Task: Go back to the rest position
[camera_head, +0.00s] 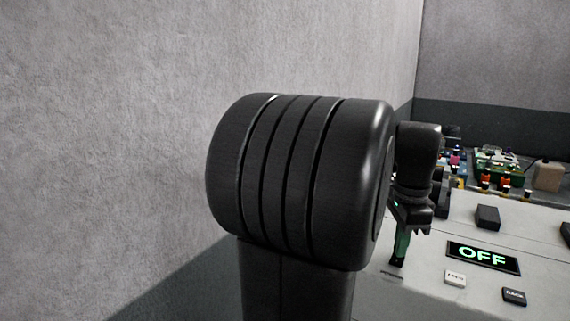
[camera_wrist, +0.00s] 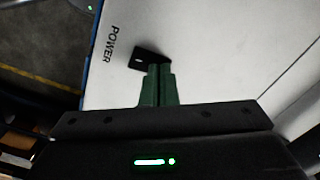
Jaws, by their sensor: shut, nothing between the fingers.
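My gripper (camera_wrist: 158,82) shows in the wrist view with its two green fingers together and nothing between them. Its tips are by a small black plate (camera_wrist: 148,60) on a white panel (camera_wrist: 205,40), next to the word POWER. I cannot tell whether the tips touch the plate.
A display reading OFF (camera_head: 482,257) lies on the machine top. A white button (camera_head: 455,278), a dark button (camera_head: 514,296) and a black block (camera_head: 487,217) are near it. Colourful parts (camera_head: 495,170) stand behind. A grey wall (camera_head: 120,120) is at the left.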

